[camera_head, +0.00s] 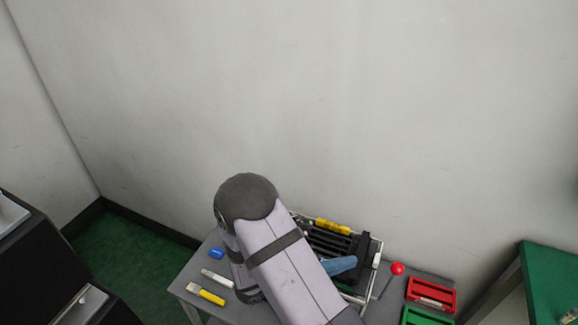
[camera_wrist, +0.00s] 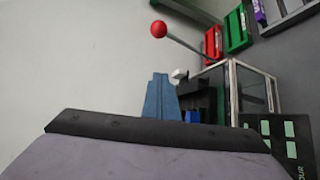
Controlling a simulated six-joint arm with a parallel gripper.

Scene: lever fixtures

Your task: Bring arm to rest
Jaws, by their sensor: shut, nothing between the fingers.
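In the head view my arm, pale lilac with dark bands, reaches over the grey table (camera_head: 370,312). A lever with a red ball knob (camera_head: 397,268) stands to the right of my arm. The red knob also shows in the wrist view (camera_wrist: 158,29), on a thin grey rod that slants down to the right. A blue tapered piece (camera_head: 340,266) shows beside a metal-framed black fixture (camera_head: 377,247). The blue piece (camera_wrist: 160,98) stands apart from the red knob in the wrist view.
Red (camera_head: 432,294) and green (camera_head: 425,316) trays lie on the table's right side. A blue block (camera_head: 216,253), a white piece (camera_head: 217,278) and a yellow-and-white piece (camera_head: 207,294) lie left. A green-topped bench (camera_head: 548,275) stands right. The wall behind is bare.

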